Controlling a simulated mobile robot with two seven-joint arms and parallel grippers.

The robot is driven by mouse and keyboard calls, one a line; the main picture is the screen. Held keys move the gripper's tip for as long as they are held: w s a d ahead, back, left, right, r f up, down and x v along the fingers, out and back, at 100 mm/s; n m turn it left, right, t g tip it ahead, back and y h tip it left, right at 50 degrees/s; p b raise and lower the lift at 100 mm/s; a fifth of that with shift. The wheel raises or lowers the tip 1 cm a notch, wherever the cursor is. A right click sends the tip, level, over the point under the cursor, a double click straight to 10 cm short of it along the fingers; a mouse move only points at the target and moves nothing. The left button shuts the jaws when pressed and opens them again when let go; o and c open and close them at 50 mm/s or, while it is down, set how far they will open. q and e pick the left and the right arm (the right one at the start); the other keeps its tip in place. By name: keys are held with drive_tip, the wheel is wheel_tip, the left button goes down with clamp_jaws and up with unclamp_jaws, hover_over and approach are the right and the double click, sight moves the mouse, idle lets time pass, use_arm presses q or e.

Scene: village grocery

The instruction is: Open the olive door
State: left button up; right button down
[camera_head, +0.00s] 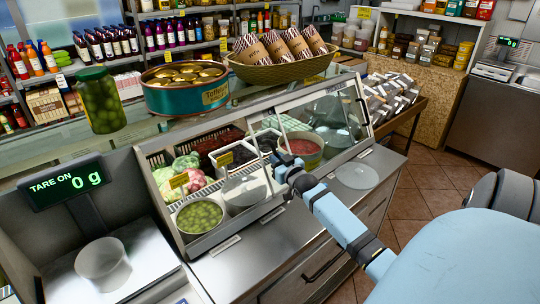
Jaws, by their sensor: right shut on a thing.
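The glass-fronted display case (210,243) stands on the counter. A bowl of green olives (200,216) sits in its front left part. The olive door is clear glass, hard to make out against the food; a thin bar at its right side (264,165) shows by my gripper. My right gripper (282,163) reaches in from the right and is shut on what looks like the door's handle, mostly hidden by the fingers. How far the door stands open I cannot tell. My left gripper is not in view.
A second glass door (335,118) with a dark handle is to the right. A scale (100,258) with a cup stands at left. An olive jar (101,100), a green tin (186,92) and a basket (280,72) stand on top. A round lid (356,176) lies on the counter.

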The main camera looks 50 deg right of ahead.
drive_tip(key=shift+s+d, duration=0.15)
drive_tip(key=shift+d, duration=1.5)
drive_tip(key=c, duration=1.1)
unclamp_jaws()
drive_tip(key=v, duration=1.4)
drive_tip(key=shift+r+b, duration=0.1)
drive_tip(key=shift+b, duration=0.25)
